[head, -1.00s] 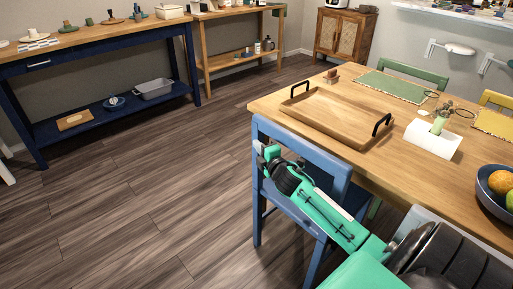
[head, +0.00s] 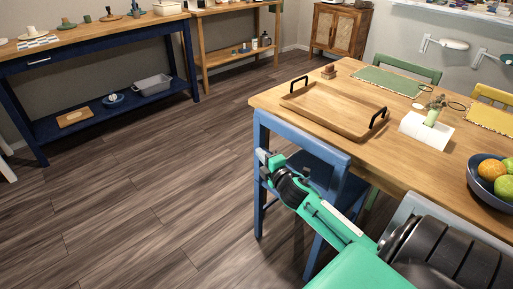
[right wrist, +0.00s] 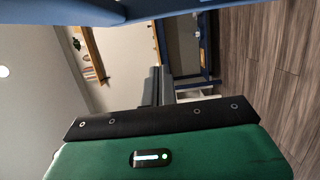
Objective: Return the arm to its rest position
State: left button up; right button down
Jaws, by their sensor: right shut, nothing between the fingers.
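My right arm is green and black and reaches from the lower right of the head view toward the blue chair. My right gripper (head: 264,161) is at the arm's far end, in front of the chair's back in the picture, and is shut and empty. Its fingertips are small and hard to make out. In the right wrist view, a green and black part of my own arm fills the lower middle. The cane cabinet (head: 340,30) stands against the far wall with its doors shut. My left gripper is not in view.
The blue chair (head: 303,135) stands close to my right gripper; I cannot tell whether they touch. The wooden table (head: 400,165) holds a tray (head: 333,108), a fruit bowl (head: 476,188) and a white holder (head: 426,131). A blue side table (head: 95,45) stands left. Open floor (head: 140,190) lies between.

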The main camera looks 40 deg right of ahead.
jog(key=shift+s+a, duration=0.15)
jog(key=shift+s, duration=0.7)
jog(key=shift+s+a, duration=0.1)
jog(key=shift+s, duration=0.75)
jog(key=shift+f, duration=0.1)
